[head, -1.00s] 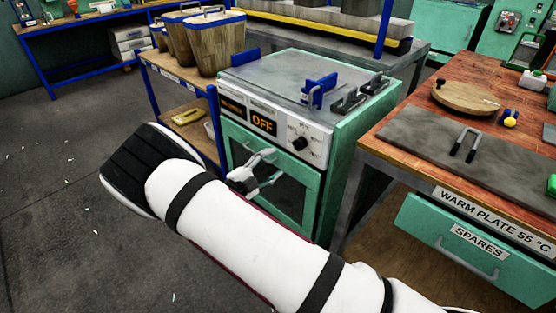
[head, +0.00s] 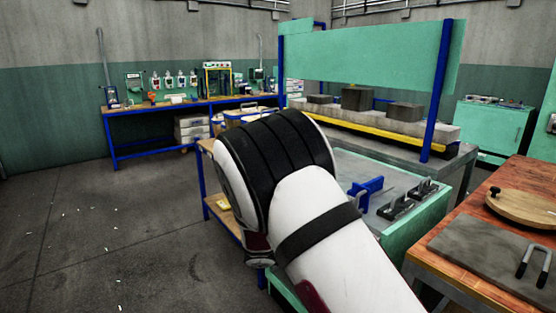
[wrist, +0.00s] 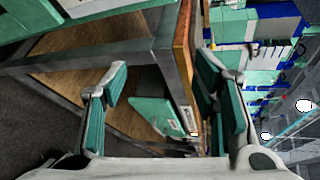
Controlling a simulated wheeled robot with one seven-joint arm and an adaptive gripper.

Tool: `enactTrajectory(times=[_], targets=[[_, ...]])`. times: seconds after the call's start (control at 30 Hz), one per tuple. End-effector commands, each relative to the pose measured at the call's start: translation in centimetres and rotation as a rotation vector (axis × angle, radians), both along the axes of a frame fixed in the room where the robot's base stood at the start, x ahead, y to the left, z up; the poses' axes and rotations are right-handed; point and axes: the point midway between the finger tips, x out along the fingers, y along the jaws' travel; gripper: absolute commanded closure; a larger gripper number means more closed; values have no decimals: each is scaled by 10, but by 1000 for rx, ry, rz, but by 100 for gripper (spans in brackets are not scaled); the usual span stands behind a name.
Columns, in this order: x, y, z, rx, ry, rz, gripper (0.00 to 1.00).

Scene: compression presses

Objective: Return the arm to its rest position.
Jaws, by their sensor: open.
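My arm, white with black bands, rises from the bottom of the head view and bends at a black and white joint in the middle. My gripper is hidden behind the arm in that view. In the wrist view my gripper (wrist: 165,105) shows two teal-padded fingers spread wide, with nothing between them. Beyond the fingers are the edge of a wooden-topped bench and its shelf (wrist: 78,82), seen turned on its side.
The wooden bench (head: 490,210) with a grey plate (head: 487,240) is at the right. A blue-framed workbench (head: 180,105) stands far back. The floor (head: 100,220) at the left is mostly clear.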

Motion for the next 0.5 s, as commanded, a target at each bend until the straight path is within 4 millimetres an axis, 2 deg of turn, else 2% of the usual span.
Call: enactTrajectory(times=[0.03,0.2,0.5], targets=[[-12,-11,15,65,-77,-76,46],[-57,-40,52,252,-345,-346,46],[-146,-67,105,492,-806,-851,46]])
